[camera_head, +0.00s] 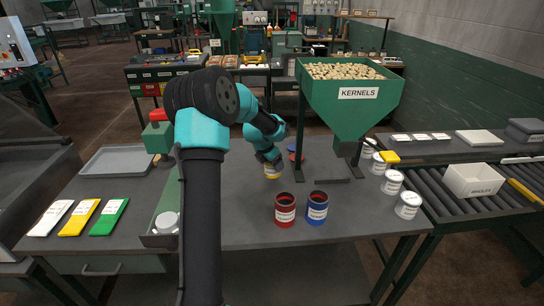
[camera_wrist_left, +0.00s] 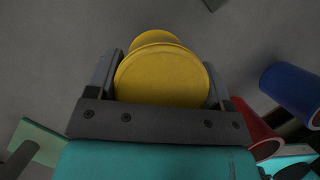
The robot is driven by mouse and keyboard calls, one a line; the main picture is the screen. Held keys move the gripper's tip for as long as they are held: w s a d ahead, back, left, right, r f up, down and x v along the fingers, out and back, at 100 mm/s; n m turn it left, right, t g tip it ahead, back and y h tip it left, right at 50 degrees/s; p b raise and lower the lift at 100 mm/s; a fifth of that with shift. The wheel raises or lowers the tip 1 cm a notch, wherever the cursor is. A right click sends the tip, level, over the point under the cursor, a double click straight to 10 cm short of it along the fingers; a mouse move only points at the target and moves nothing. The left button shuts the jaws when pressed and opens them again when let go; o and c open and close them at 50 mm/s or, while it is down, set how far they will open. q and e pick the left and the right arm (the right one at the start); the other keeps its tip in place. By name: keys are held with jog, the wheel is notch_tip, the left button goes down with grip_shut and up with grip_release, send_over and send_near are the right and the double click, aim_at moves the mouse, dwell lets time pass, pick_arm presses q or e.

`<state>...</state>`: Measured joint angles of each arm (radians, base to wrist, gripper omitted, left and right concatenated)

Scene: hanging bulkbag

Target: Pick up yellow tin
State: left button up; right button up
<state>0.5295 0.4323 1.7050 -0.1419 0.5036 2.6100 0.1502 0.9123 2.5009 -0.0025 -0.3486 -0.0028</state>
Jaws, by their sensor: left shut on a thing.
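The yellow tin (camera_head: 272,173) is near the middle of the dark table, with a pale label partly visible. My left gripper (camera_head: 270,160) reaches down over it and is shut on it. In the left wrist view, the yellow tin (camera_wrist_left: 160,78) fills the space between the two fingers of my left gripper (camera_wrist_left: 165,85). I cannot tell whether the tin touches the table or is slightly raised. My right gripper is in neither view.
A red tin (camera_head: 285,211) and a blue tin (camera_head: 317,209) stand in front of the hopper (camera_head: 350,100) labelled KERNELS. Several white-labelled tins (camera_head: 392,182) line the table's right edge. A grey tray (camera_head: 119,160) and colored cards (camera_head: 80,217) lie at left.

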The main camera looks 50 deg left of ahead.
pick_arm(q)
jog(key=s+d, duration=0.4)
jog(key=d, duration=0.1)
jog(key=shift+s+r, duration=0.2)
jog(key=shift+r, duration=0.1)
dwell(0.5)
